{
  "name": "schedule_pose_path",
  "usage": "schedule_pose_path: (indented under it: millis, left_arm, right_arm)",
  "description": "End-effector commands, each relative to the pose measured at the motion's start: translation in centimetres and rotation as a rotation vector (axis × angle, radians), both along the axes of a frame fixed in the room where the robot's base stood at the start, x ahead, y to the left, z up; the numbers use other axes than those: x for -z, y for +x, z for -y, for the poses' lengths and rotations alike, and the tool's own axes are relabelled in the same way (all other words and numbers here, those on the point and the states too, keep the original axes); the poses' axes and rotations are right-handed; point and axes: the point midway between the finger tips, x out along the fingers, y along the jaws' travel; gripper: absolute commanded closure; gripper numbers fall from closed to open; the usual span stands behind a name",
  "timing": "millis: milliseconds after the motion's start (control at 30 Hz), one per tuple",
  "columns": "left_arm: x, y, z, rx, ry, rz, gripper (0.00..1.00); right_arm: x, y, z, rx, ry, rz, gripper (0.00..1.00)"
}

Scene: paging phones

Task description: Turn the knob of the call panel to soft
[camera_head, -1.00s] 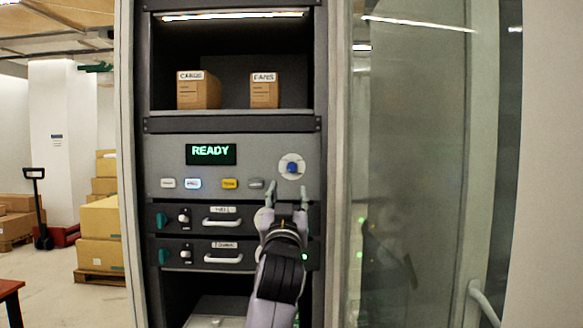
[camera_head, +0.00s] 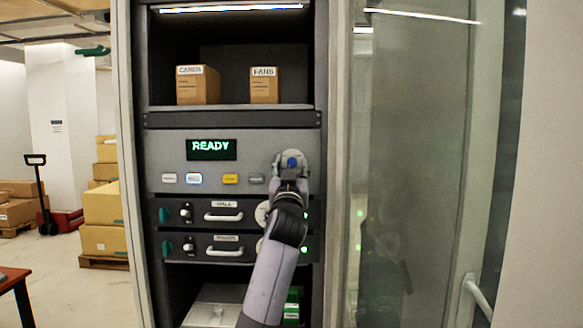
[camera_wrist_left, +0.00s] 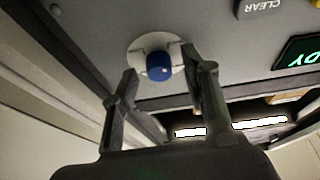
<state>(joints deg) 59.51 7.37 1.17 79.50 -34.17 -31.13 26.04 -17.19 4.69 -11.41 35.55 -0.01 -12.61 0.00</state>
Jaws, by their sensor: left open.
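The call panel (camera_head: 160,150) is a grey plate in the rack with a green READY display (camera_head: 211,150). Its blue knob (camera_head: 291,161) sits at the right on a pale round plate. My left gripper (camera_head: 290,160) is in front of the knob in the head view and hides part of it. In the left wrist view the blue knob (camera_wrist_left: 158,66) lies between the two open fingers of the left gripper (camera_wrist_left: 160,78), slightly beyond the tips. I cannot tell whether either finger touches it. Any setting label is not readable. My right gripper is not in view.
A row of buttons includes a yellow one (camera_head: 230,179). Below are two drawer units with handles (camera_head: 223,217). Boxes marked CARDS (camera_head: 198,88) and FANS (camera_head: 264,88) stand on the shelf above. A glass door (camera_head: 415,170) is at the right.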

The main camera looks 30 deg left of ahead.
Motion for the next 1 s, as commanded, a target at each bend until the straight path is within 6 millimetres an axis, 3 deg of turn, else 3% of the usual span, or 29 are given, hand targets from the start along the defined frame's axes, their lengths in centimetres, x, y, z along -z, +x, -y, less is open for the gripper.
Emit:
schedule_pose_path:
  millis: [67,667,1000]
  left_arm:
    - [0.0,-0.01,-0.01,0.0,0.0,0.0,0.59]
    - [0.02,-0.02,0.04,0.0,0.0,0.0,0.99]
    - [-0.06,-0.02,0.03,0.0,0.018,-0.009,1.0]
  right_arm:
    - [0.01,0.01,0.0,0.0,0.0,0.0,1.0]
    - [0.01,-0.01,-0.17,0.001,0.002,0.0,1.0]
    - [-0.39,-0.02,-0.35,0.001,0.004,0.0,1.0]
